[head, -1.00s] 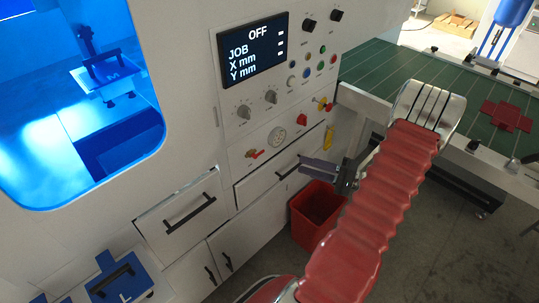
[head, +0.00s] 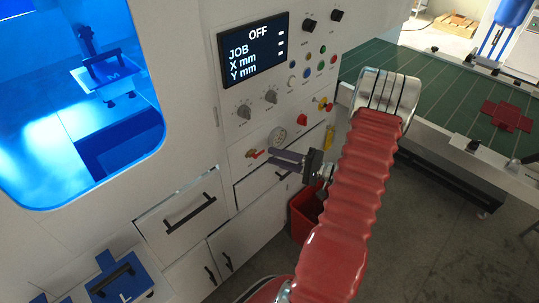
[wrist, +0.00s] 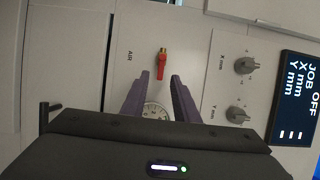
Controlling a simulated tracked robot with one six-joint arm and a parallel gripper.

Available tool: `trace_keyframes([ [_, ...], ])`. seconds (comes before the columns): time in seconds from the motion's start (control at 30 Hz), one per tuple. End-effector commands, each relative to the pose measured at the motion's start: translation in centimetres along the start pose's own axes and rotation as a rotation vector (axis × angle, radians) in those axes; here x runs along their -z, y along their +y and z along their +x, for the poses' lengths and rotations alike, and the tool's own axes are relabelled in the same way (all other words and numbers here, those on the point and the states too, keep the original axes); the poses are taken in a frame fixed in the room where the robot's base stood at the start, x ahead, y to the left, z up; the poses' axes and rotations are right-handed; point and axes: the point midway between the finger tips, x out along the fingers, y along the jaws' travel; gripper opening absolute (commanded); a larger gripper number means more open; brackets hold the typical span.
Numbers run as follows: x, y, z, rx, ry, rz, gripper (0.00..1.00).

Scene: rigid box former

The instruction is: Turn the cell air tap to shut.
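The cell air tap (head: 254,153) is a small brass valve with a red lever, low on the white machine front. In the wrist view the tap (wrist: 161,63) sits beside the printed word AIR, its red lever pointing toward my gripper. My gripper (head: 267,156) has purple fingers and is close to the panel, just right of the tap. In the wrist view my gripper (wrist: 159,78) is open and empty, its fingertips spread on either side of the lever's line. I cannot tell how far the tips are from the panel.
A round gauge (wrist: 155,110) shows between the fingers. Two grey knobs (head: 257,104) and the display reading OFF (head: 252,50) are above. Drawers with black handles (head: 190,208) lie below. A red bin (head: 303,217) stands on the floor, partly behind my arm.

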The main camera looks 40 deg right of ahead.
Motion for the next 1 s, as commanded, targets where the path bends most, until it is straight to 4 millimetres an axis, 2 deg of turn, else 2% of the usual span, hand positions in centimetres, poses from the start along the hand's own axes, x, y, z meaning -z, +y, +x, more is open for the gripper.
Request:
trace_keyframes([
  [0.03, -0.1, 0.0, 0.8, 0.000, -0.004, 0.000, 0.27],
  [0.2, -0.1, 0.0, 2.5, -0.001, -0.002, 0.000, 0.27],
  [0.6, 0.0, 0.0, 3.1, -0.001, 0.000, 0.000, 0.27],
  [1.0, 0.0, 0.0, 3.1, -0.001, 0.000, 0.000, 0.00],
])
